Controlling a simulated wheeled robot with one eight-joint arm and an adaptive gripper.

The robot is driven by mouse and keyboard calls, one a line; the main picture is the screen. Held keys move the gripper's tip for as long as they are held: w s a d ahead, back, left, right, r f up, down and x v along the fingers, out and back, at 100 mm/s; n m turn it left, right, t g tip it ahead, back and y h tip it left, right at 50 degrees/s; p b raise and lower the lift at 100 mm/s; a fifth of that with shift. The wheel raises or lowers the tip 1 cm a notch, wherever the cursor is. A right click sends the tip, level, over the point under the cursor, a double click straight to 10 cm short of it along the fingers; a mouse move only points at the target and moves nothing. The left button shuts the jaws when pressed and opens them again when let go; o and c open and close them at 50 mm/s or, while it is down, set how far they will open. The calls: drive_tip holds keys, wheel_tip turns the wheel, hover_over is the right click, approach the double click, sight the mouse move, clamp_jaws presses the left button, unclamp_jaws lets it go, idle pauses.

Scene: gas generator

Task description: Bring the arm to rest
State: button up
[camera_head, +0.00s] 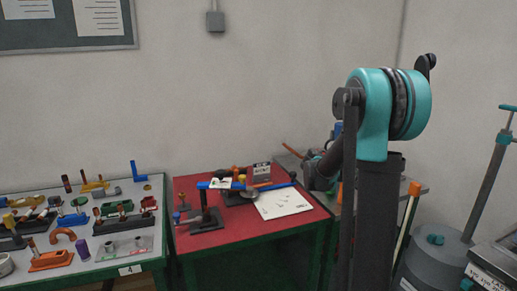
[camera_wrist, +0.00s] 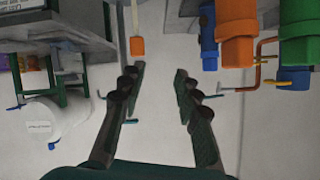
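My arm stands folded up at the right of the head view, with a teal joint at the top and dark links below it. In the wrist view my gripper (camera_wrist: 158,73) has its two dark fingers spread wide apart, with nothing between them but pale floor or wall behind. In the head view I cannot make out the gripper's fingers. An orange-ended rod (camera_wrist: 137,46) shows beyond the left fingertip in the wrist view; whether it touches cannot be told, but a gap seems to show.
A red table (camera_head: 240,228) holds a blue-barred apparatus and a white sheet (camera_head: 283,203). A left table (camera_head: 80,278) carries several coloured parts. A grey tank (camera_head: 437,262) stands at the right. The wrist view shows a white tank (camera_wrist: 52,122) and orange (camera_wrist: 237,35) and green cylinders (camera_wrist: 298,40).

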drive_tip(key=s+a+f+n+y, duration=0.4)
drive_tip(key=s+a, duration=0.3)
drive_tip(key=s, duration=0.3)
drive_tip(key=s+a+f+n+y, duration=0.4)
drive_tip(key=s+a+f+n, duration=0.2)
drive_tip(key=s, duration=0.4)
drive_tip(key=s+a+f+n+y, duration=0.4)
drive_tip(key=s+a+f+n, duration=0.2)
drive_tip(key=s, duration=0.5)
drive_tip(key=shift+a+f+n+g, duration=0.4)
drive_tip(key=shift+a+f, duration=0.2)
drive_tip(key=shift+a, duration=0.2)
